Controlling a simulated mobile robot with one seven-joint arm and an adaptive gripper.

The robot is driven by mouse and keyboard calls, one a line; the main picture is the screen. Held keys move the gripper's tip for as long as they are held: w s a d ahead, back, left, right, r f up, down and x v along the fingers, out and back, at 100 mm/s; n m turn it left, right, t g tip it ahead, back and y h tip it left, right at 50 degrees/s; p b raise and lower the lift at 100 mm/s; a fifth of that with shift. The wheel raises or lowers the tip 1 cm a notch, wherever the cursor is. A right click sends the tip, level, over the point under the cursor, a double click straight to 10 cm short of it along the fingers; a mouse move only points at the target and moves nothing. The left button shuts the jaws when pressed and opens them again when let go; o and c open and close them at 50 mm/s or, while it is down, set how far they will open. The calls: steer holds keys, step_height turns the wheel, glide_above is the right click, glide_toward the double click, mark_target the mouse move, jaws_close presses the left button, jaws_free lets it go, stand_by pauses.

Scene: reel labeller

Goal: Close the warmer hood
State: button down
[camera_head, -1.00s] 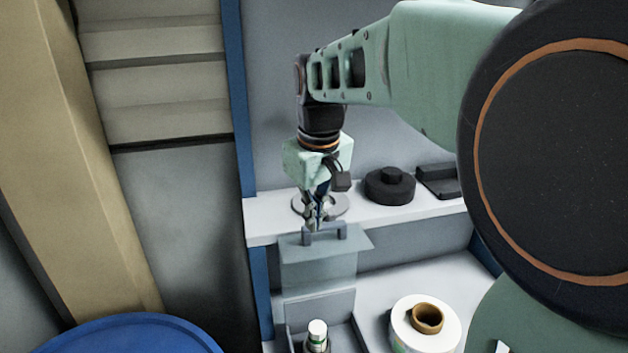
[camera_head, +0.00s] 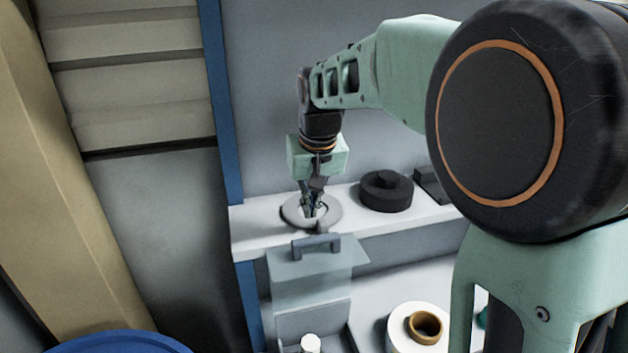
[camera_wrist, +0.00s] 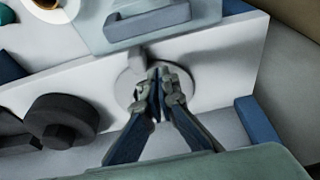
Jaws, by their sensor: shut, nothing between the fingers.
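The warmer hood (camera_head: 308,268) is a pale, see-through grey cover. It stands raised at the back of an open box (camera_head: 318,322), with a grey bar handle (camera_head: 316,245) at its top edge. The hood also shows at the top of the wrist view (camera_wrist: 98,38), with its handle (camera_wrist: 147,22). My gripper (camera_head: 313,213) is shut and empty. It points down behind the handle, apart from it, over a round grey disc on the shelf. In the wrist view my fingertips (camera_wrist: 160,76) are together over that disc.
The white shelf (camera_head: 262,228) carries the grey disc (camera_head: 331,212) and a black round knob-topped piece (camera_head: 386,192). A white-capped bottle (camera_head: 310,343) stands in the box. A white label reel (camera_head: 400,330) lies to its right. A blue post (camera_head: 222,110) rises at the left.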

mark_target(315, 248)
steer(key=shift+x, duration=1.15)
steer(key=s, duration=0.1)
steer(key=s+d, duration=0.1)
steer(key=s, duration=0.1)
steer(key=shift+s+r+p, duration=0.1)
steer(key=shift+s+p, duration=0.1)
steer(key=shift+p, duration=0.2)
steer(key=shift+s, duration=0.1)
steer(key=shift+s+d, duration=0.1)
